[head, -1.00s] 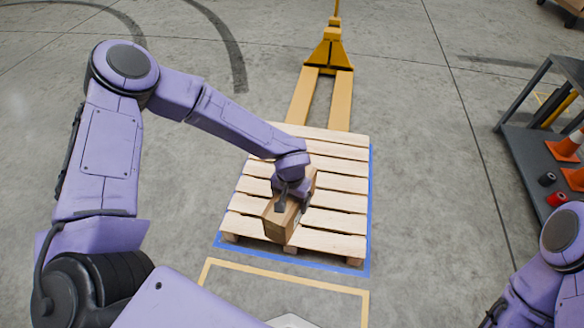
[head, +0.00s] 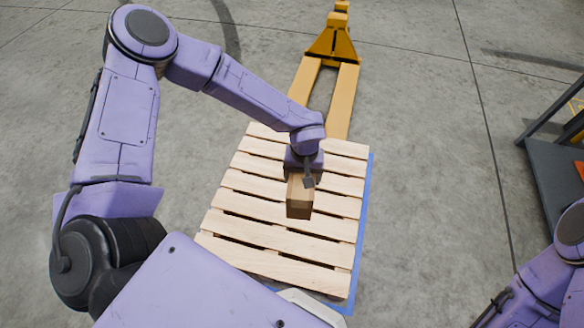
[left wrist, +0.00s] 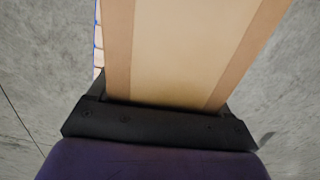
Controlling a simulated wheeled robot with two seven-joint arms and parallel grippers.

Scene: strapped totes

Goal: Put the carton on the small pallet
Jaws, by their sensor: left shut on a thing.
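The brown carton (head: 299,208) is held by my left gripper (head: 302,180) over the wooden pallet (head: 270,236), near its middle. I cannot tell whether the carton's underside touches the slats. In the left wrist view the carton (left wrist: 190,50) fills the middle, with its near end against the black left gripper (left wrist: 155,125). My left gripper is shut on it. A thin strip of the pallet (left wrist: 98,50) shows at the left of that view. Part of my right arm is at the lower right of the head view, but its gripper is out of frame.
A yellow pallet jack (head: 332,45) stands behind the pallet, its forks reaching to the pallet's far edge. Blue tape (head: 362,215) borders the pallet's right side. A dark cart (head: 555,165) stands at the right edge. The grey floor between cart and pallet is clear.

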